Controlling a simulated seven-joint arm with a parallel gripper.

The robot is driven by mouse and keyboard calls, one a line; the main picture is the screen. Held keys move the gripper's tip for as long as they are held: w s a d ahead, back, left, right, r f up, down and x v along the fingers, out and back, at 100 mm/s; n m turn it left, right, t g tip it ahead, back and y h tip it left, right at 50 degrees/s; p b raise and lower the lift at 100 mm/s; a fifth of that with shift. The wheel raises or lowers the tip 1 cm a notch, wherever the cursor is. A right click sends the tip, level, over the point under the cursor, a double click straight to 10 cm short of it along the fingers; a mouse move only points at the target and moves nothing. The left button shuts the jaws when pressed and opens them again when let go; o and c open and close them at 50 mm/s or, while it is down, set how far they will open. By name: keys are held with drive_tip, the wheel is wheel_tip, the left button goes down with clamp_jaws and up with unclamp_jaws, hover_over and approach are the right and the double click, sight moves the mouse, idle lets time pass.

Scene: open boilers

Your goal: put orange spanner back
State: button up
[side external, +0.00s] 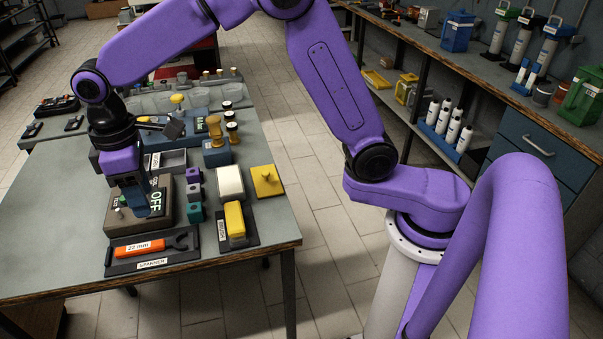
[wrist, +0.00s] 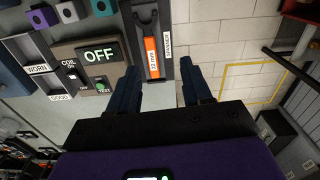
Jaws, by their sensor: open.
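The orange-handled spanner (side external: 145,247), marked 22 mm, lies on the black holder (side external: 120,269) labelled SPANNER at the table's front edge. Its dark open jaw points right in the side view. In the wrist view the spanner (wrist: 153,55) lies lengthwise within the holder (wrist: 165,70), ahead of the fingers. I cannot tell whether it is fully seated. My gripper (side external: 150,212) is open and empty, over the OFF box and behind the spanner in the side view. In the wrist view my gripper (wrist: 158,72) has its blue fingers apart, with nothing between them.
The OFF box (side external: 116,213) stands right behind the holder. A yellow plate with a knob (side external: 266,182) lies near the right edge.

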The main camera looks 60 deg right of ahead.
drive_tip(key=s+d+n, duration=0.1)
drive_tip(key=s+d, duration=0.9)
drive_tip(key=s, duration=0.4)
drive_tip(key=s+d+f+n, duration=0.1)
drive_tip(key=s+d, duration=1)
drive_tip(key=s, duration=0.3)
drive_tip(key=shift+n, duration=0.4)
